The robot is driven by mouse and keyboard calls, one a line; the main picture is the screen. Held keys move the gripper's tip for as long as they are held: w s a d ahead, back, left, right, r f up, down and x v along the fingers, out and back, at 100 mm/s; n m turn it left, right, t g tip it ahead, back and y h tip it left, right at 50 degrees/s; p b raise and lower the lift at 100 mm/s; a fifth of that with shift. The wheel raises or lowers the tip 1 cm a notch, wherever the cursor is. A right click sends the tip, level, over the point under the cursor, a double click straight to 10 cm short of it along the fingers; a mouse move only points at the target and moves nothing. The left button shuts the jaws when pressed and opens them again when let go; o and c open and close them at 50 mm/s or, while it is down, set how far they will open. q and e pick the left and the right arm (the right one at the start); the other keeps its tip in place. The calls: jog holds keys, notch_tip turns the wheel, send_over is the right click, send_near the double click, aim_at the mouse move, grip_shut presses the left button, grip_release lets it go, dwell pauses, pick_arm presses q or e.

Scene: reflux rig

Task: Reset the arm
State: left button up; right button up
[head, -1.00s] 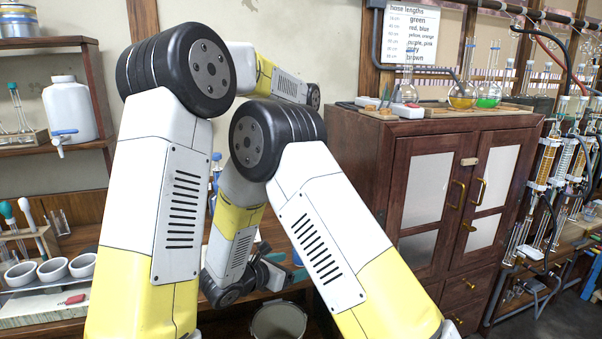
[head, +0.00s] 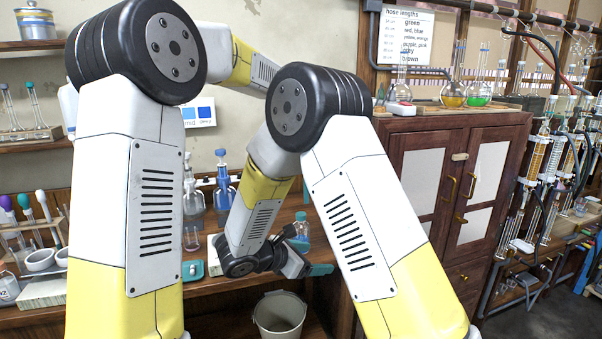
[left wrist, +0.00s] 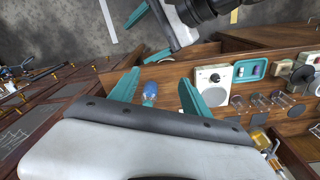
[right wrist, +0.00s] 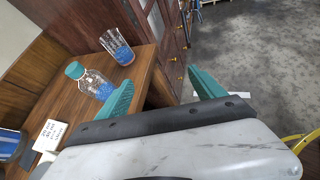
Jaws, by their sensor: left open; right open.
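My left gripper (left wrist: 156,92) shows in the left wrist view with its teal fingers apart and nothing held. A blue object shows beyond the gap between them, apart from the fingers. In the head view the left forearm (head: 256,68) passes behind my right elbow, and the left gripper is hidden. My right gripper (right wrist: 163,90) is open and empty in the right wrist view, its teal fingers spread above the bench edge and floor. In the head view the right gripper (head: 314,268) hangs low by the bench, pointing right. A teal-capped bottle (right wrist: 92,83) stands left of its fingers.
A wooden cabinet (head: 408,190) with flasks on top is at right. A bucket (head: 280,316) stands below the bench. A white device with a dial (left wrist: 212,80) and a teal tray (left wrist: 250,70) are on the bench.

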pick_arm(q)
jog(key=s+a+r+t+h, duration=0.1)
jog(key=s+a+r, duration=0.1)
jog(key=s+a, duration=0.3)
jog(key=s+a+r+t, duration=0.1)
jog(key=s+a+r, duration=0.2)
jog(key=s, duration=0.3)
pick_arm(e)
jog(key=s+d+r+m+g+y, duration=0.4)
jog(key=s+d+r+m+g, duration=0.2)
jog(key=s+d+r+m, duration=0.55)
pick_arm(q)
jog(key=s+a+f+t, duration=0.1)
jog(key=s+a, duration=0.1)
jog(key=s, duration=0.4)
jog(key=s+a+f+t, duration=0.2)
jog(key=s, duration=0.5)
jog(key=shift+s+f+t+h, duration=0.15)
jog(key=shift+f+t+h, duration=0.15)
jog(key=shift+h, duration=0.1)
pick_arm(e)
jog(key=s+r+m+t+y, duration=0.4)
jog(key=s+r+m+y, duration=0.3)
jog(key=s+m, duration=0.3)
jog(key=shift+s+a+r+m, duration=0.2)
jog(key=shift+r+m, duration=0.15)
jog(key=shift+m, duration=0.9)
